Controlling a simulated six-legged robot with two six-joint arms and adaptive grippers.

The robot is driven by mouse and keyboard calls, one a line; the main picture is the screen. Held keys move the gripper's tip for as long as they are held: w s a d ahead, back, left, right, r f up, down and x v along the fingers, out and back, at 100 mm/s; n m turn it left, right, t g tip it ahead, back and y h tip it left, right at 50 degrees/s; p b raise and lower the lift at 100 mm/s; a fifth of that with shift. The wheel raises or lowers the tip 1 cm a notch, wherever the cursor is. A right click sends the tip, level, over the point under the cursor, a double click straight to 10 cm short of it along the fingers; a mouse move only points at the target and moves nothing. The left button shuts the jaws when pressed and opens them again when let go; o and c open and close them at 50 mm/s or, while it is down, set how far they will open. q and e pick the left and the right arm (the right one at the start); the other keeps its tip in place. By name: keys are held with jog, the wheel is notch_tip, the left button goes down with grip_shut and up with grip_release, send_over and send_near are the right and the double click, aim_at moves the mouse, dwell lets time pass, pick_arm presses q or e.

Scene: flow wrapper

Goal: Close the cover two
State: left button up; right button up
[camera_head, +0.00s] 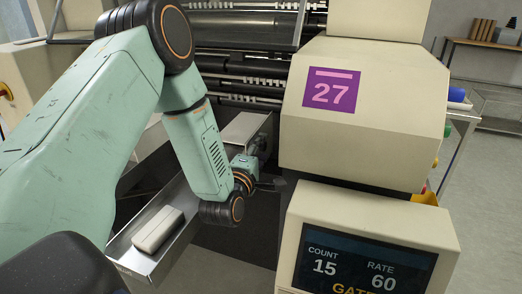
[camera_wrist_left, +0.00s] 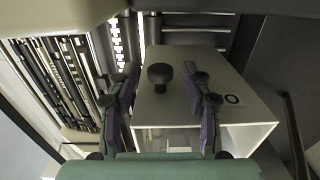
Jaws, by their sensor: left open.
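My left gripper (camera_head: 262,178) is small and dark at the end of the green arm, beside the machine's front in the head view. In the left wrist view, its two dark fingers (camera_wrist_left: 161,100) are apart, with a black round knob (camera_wrist_left: 160,74) showing between and beyond them. The knob stands on a grey box-like cover (camera_wrist_left: 186,75) with a pale, see-through front. In the head view, a grey metal box top (camera_head: 245,127) shows behind the arm. I cannot tell which part is cover two or whether fingers touch the knob. My right gripper is out of view.
A metal infeed tray (camera_head: 128,254) holds a pale wrapped block (camera_head: 158,229) below my arm. The cream housing (camera_head: 365,110) marked 27 and the counter display (camera_head: 363,262) stand close to the right. Dark rollers (camera_head: 245,68) lie behind.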

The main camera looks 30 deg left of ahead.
pick_arm(q)
jog(key=shift+w+a+f, duration=0.1)
jog(key=shift+w+f, duration=0.1)
jog(key=shift+w, duration=0.05)
jog(key=shift+c, duration=1.2)
jog(key=shift+s+r, duration=0.25)
jog(key=shift+s, duration=0.2)
jog(key=c, duration=0.3)
jog(key=shift+w, duration=0.15)
jog(key=c, duration=0.4)
jog(key=shift+r, duration=0.1)
grip_shut()
